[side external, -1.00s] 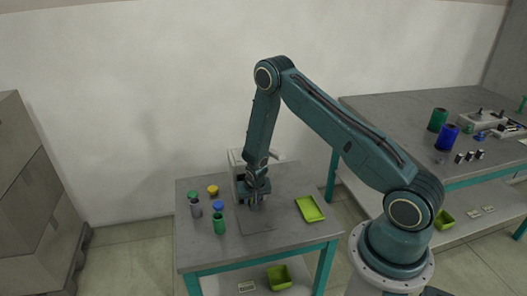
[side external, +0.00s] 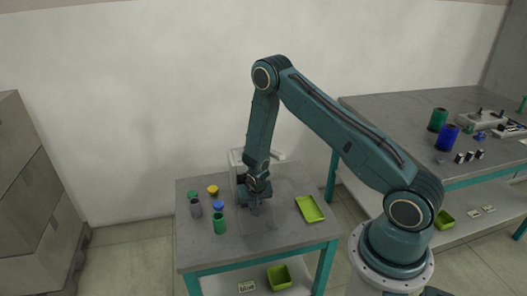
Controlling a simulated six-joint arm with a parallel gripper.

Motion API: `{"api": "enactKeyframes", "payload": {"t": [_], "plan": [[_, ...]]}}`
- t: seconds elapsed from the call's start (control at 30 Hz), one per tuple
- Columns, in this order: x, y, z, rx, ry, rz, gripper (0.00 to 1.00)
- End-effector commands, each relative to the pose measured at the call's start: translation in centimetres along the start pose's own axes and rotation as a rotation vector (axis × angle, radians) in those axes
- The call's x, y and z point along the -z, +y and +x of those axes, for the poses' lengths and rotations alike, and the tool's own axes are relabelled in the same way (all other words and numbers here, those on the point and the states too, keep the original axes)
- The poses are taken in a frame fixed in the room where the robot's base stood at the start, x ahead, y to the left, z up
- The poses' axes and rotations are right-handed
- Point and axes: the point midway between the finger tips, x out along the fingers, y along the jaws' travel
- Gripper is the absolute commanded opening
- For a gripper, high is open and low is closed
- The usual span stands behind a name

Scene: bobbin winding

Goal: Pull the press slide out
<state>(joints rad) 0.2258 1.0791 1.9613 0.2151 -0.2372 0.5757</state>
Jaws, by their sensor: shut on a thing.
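The press (side external: 237,157) is a pale machine at the back of the small grey table. My arm stands in front of it and hides most of it. My gripper (side external: 256,206) points down at the press's front, low over the table. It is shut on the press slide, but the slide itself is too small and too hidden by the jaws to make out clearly. How far the slide stands out of the press cannot be told.
Several small spools stand to the left, among them a green one (side external: 219,223) and a yellow one (side external: 212,190). A lime tray (side external: 309,208) lies to the right on the small table (side external: 285,237). The front of its top is clear. A larger bench (side external: 395,115) stands at the right.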

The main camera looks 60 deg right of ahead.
Motion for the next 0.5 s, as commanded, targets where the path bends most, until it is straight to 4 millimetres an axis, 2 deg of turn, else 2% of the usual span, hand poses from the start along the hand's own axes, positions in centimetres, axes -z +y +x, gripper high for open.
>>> {"api": "enactKeyframes", "payload": {"t": [0.5], "plan": [[-1.17, -0.12, -0.51, 0.003, -0.001, -0.002, 0.04]]}}
